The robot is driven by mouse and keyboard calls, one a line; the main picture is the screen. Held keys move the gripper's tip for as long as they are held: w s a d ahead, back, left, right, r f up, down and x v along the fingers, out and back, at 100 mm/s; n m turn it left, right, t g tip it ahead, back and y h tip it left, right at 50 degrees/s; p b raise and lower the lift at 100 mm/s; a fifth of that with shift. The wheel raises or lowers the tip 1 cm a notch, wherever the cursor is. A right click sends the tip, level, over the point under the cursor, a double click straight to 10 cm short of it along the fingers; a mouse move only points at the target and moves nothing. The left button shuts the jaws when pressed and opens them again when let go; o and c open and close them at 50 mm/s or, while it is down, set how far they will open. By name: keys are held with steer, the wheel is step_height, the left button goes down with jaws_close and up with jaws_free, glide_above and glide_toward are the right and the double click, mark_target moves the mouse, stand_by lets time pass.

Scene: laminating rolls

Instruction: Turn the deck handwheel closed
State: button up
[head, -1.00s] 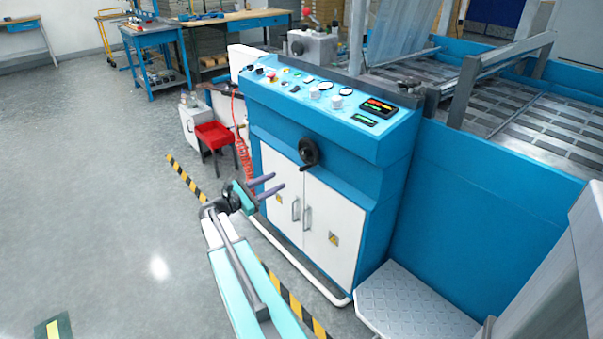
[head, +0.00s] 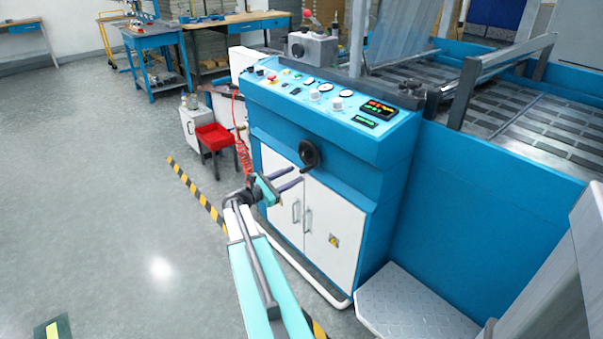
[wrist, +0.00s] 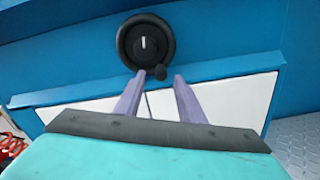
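A black handwheel (head: 309,154) with a small crank knob is mounted on the blue front of the machine, above the white cabinet doors. In the wrist view the handwheel (wrist: 146,42) faces me near the top, with a white mark at its hub and its knob at the lower right. My gripper (head: 301,177) is open, its two purple fingers apart and empty. It is in front of the cabinet, just below the handwheel in the picture. In the wrist view the fingertips (wrist: 160,76) point toward the wheel's lower edge; I cannot tell the remaining gap.
A control panel (head: 320,97) with buttons, gauges and displays tops the cabinet. White doors (head: 283,196) with handles are below. A metal tread-plate step (head: 415,305) is at the right. A red bin (head: 214,137) stands left of the machine. Open floor (head: 110,210) lies to the left.

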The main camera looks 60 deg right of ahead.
mark_target(302, 171)
steer(key=shift+x, duration=2.7)
steer(key=shift+c, duration=0.5)
